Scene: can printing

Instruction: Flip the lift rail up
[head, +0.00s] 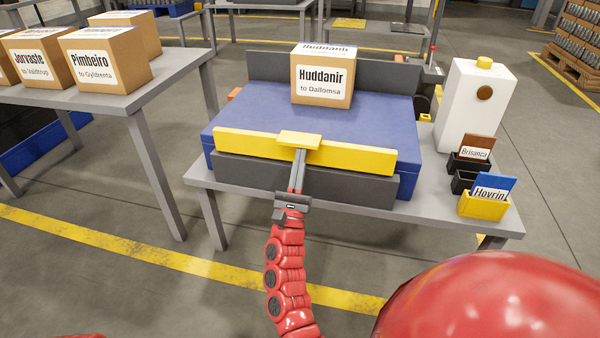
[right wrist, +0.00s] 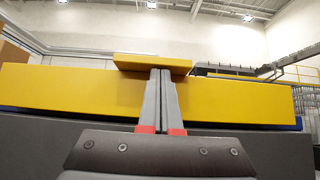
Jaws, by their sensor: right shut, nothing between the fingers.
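The yellow lift rail (head: 350,155) runs along the front edge of the blue platform (head: 235,115), above a dark grey front panel (head: 350,190). A small yellow tab (head: 299,139) sticks out at the middle of its top edge. My right gripper (head: 299,153) is shut and empty, its fingertips just below the tab and in front of the rail. In the right wrist view the fingertips (right wrist: 160,72) reach the underside of the tab (right wrist: 150,63); I cannot tell whether they touch it. My left gripper is out of view.
A carton marked Huddanir (head: 323,82) stands on the platform before a grey back wall (head: 265,67). A white unit (head: 470,110) and card holders (head: 482,205) stand at the right. A grey table (head: 120,90) with several cartons is at the left.

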